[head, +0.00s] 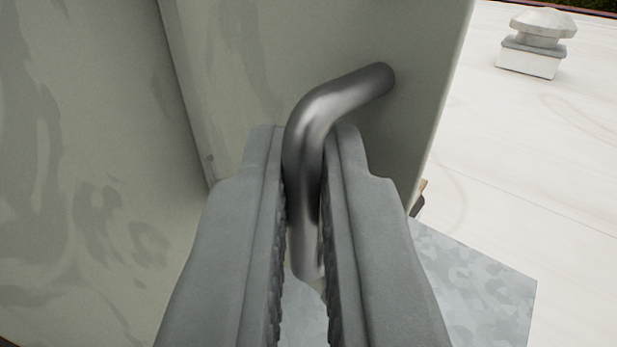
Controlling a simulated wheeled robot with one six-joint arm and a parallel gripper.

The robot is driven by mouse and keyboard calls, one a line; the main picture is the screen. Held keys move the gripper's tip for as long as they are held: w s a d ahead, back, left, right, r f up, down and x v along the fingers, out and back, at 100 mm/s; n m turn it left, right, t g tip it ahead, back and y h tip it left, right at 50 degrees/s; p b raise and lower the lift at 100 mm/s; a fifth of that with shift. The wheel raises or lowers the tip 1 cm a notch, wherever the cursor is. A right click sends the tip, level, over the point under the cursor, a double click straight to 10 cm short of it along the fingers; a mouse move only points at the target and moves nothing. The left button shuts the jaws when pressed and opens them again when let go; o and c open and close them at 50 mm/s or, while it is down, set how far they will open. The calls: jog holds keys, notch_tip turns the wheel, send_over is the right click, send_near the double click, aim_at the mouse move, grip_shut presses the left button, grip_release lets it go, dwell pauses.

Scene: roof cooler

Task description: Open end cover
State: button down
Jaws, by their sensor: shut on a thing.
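The end cover (245,75) is a pale grey-green panel in the upper middle of the head view. A bent metal bar handle (345,95) sticks out from it toward me. My gripper (305,165) is shut on the handle, with one finger on each side of its upright part. The handle's lower end is partly hidden between the fingers. The cover's right edge is free against the bright roof. At its left, the cover meets another pale panel along a line; I cannot tell whether there is a gap there.
A large pale panel (85,170) fills the left side. A galvanized metal sheet (480,285) lies low at the right. The white roof (540,150) is open at the right, with a capped vent (538,45) at the far upper right.

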jog(key=shift+w+a+f, duration=0.1)
jog(key=shift+a, duration=0.05)
jog(key=c, duration=1.5)
grip_release()
jog(key=shift+w+a, duration=0.15)
jog(key=shift+a, duration=0.1)
jog(key=shift+c, duration=0.2)
jog(key=shift+d+f, duration=0.1)
jog(key=shift+d, duration=0.4)
jog(key=shift+s, duration=0.3)
jog(key=s+a, duration=0.1)
jog(key=s, duration=1.6)
jog(key=shift+a, duration=0.25)
